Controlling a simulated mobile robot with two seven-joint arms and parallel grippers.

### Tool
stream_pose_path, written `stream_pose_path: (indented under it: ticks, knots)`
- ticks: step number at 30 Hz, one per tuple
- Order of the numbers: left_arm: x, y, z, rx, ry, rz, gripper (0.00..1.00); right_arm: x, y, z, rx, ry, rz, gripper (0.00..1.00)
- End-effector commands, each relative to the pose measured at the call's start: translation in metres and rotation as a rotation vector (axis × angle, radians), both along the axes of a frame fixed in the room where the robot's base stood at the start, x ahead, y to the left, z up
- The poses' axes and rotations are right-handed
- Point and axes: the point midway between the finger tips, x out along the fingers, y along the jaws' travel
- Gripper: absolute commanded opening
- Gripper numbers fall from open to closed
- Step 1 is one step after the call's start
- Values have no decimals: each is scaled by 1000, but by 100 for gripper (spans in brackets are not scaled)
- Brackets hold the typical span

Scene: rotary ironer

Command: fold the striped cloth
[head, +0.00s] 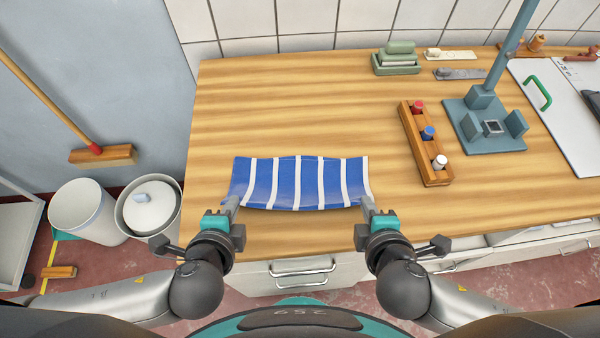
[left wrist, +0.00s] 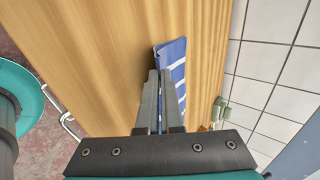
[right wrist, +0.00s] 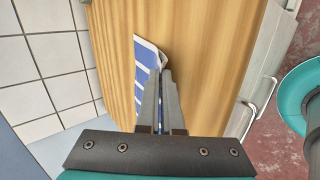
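The blue cloth with white stripes (head: 298,184) lies on the wooden table near its front edge. Its near edge looks raised and bowed between my two grippers. My left gripper (head: 231,204) is at the cloth's near left corner, and its fingers (left wrist: 160,95) look closed together on the cloth (left wrist: 173,55). My right gripper (head: 367,206) is at the near right corner, and its fingers (right wrist: 161,95) look closed on the cloth (right wrist: 147,55), which bulges beside them. The fingers hide the gripped corners.
A wooden rack with several coloured-topped spools (head: 427,145) stands to the right of the cloth. Beyond it is a blue-grey stand (head: 485,125). A green soap-like dish (head: 396,60) sits at the back. The table behind the cloth is clear. Bins (head: 150,210) stand on the floor at left.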

Motion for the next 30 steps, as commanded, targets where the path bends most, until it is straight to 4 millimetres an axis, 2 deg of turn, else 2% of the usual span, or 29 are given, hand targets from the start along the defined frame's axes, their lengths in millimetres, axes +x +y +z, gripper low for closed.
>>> stream_pose_path:
  ticks: [6,19,30]
  knots:
    - [-8,0,-9,2,-53,-1,0,-8,0,-9,0,-54,1,0]
    - [-10,-1,-10,0,-76,-3,0,-11,1,-10,1,-75,2,0]
    - [-10,-1,-10,1,-75,-2,43,-10,1,-10,1,-75,1,44]
